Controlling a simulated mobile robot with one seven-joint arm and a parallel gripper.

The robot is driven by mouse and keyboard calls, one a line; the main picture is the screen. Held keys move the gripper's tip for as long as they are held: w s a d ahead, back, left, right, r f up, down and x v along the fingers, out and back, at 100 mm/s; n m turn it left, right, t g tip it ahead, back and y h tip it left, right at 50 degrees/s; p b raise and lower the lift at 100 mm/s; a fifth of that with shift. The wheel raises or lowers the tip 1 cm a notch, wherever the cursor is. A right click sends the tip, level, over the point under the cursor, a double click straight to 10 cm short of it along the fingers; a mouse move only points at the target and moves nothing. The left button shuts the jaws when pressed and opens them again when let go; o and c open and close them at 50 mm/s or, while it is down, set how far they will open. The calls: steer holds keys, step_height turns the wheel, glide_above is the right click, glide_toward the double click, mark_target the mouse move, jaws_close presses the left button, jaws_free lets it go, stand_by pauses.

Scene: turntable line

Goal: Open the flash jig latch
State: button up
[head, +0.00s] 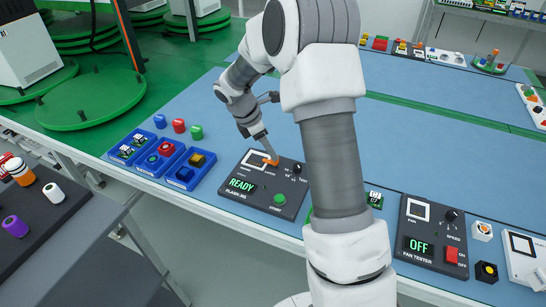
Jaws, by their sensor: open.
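The flash jig (243,197) is a dark box on the blue bench mat, with a lit green READY display, a green button and a white-framed socket area. An orange latch piece (271,161) shows at its upper edge. My gripper (267,152) is at the latch, its fingertips close above or touching it; I cannot tell which. The fingers are small in this view, and nothing shows held between them. Whether the latch is open or closed is hard to tell. My arm hides the bench just right of the jig.
Blue bins (185,178) with small parts stand left of the jig, with coloured caps (179,126) behind them. A fan tester (420,262) showing OFF stands right of my arm. A small green board (375,198) lies between. The mat behind is largely clear.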

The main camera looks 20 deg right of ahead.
mark_target(271, 160)
steer(key=shift+b+x, duration=0.3)
steer(key=shift+x, duration=1.6)
jaws_close()
